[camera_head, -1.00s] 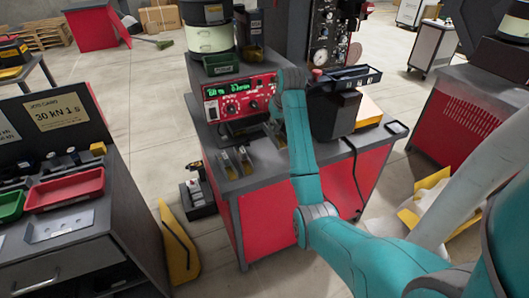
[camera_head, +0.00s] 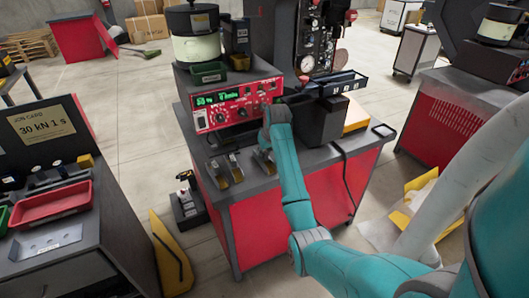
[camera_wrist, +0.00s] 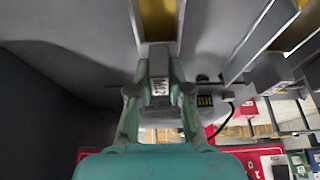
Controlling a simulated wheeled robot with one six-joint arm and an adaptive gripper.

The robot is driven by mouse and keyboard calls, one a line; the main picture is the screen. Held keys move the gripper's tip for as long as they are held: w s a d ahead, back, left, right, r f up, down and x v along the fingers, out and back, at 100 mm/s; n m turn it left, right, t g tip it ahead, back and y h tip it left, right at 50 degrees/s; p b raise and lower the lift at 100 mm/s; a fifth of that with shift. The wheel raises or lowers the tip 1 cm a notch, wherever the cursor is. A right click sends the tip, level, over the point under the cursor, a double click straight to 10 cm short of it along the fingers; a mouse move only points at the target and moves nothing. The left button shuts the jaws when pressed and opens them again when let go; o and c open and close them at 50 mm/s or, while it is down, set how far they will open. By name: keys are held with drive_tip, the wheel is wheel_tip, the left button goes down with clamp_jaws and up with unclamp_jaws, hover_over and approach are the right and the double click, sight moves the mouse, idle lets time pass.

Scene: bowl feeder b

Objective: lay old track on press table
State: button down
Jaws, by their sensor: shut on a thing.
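My gripper (camera_wrist: 158,105) is shut on a small grey block with a white label, likely the handle of the old track (camera_wrist: 160,88). A grey channel with a yellow inside (camera_wrist: 158,18) lies just beyond the block; I cannot tell whether they are joined. In the head view my gripper (camera_head: 268,138) is over the front of the red and grey bench (camera_head: 268,218), and the held piece is mostly hidden. Two short grey and yellow pieces, one (camera_head: 217,175) and another (camera_head: 235,168), lie to its left. I cannot tell which surface is the press table.
A red control console (camera_head: 235,104) and a cream drum (camera_head: 197,48) stand behind on the bench. A black box (camera_head: 318,120) is close to the right. A bench with a job card (camera_head: 45,125) and a red tray (camera_head: 50,204) is at left. Floor lies between the benches.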

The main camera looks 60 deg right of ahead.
drive_tip(key=c, duration=1.1)
unclamp_jaws()
drive_tip(key=shift+f, duration=0.15)
drive_tip(key=v, duration=1.2)
